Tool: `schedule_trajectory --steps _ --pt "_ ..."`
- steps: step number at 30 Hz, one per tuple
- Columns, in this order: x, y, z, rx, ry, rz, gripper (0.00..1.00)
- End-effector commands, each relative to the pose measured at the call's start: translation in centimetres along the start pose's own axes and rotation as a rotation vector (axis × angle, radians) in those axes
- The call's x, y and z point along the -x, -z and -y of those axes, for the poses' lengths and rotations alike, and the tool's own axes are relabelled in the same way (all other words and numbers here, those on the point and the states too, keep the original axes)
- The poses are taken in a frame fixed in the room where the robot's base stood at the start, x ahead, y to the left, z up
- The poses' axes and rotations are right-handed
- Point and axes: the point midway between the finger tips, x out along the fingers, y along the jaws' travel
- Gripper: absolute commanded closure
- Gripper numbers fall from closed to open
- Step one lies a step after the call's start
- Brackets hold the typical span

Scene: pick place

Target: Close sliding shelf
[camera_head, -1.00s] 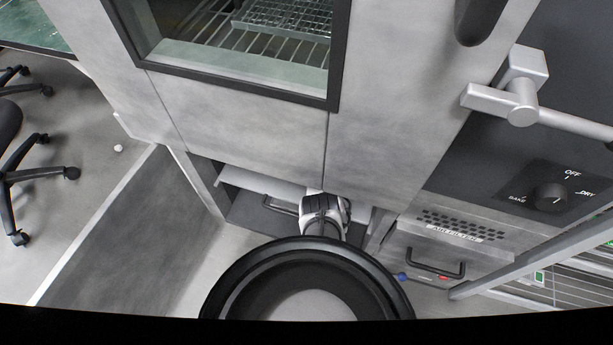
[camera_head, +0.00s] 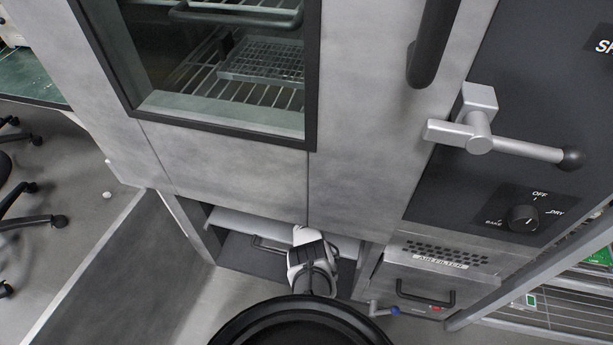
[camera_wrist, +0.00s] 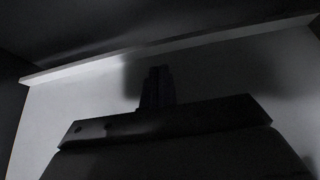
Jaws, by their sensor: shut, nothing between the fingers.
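The light shelf (camera_head: 248,225) shows in the low opening beneath the large grey cabinet in the head view. My gripper (camera_head: 302,238) is at this opening, in front of the shelf's right part; its fingertips are partly hidden there. In the wrist view my gripper (camera_wrist: 157,85) is shut, with its dark fingers together and nothing held. It is in front of a pale flat surface (camera_wrist: 222,78) with a bright edge (camera_wrist: 170,45) running across beyond it. I cannot tell whether the fingers touch this surface. The wrist view is dark.
A dark panel with a handle (camera_head: 268,246) lies below the shelf. The glass-fronted cabinet (camera_head: 230,180) overhangs the opening.

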Motion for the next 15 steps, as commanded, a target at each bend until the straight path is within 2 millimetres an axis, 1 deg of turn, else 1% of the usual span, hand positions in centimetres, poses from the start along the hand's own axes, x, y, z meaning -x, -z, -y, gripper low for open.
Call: schedule_trajectory --steps 1,9,15 --pt "1.2 -0.5 0.0 -0.001 0.0 -0.001 1.0" --pt "6.0 -0.1 0.1 -0.004 0.001 -0.005 1.0" --pt "8.7 0.1 0.1 -0.002 0.001 -0.005 1.0"
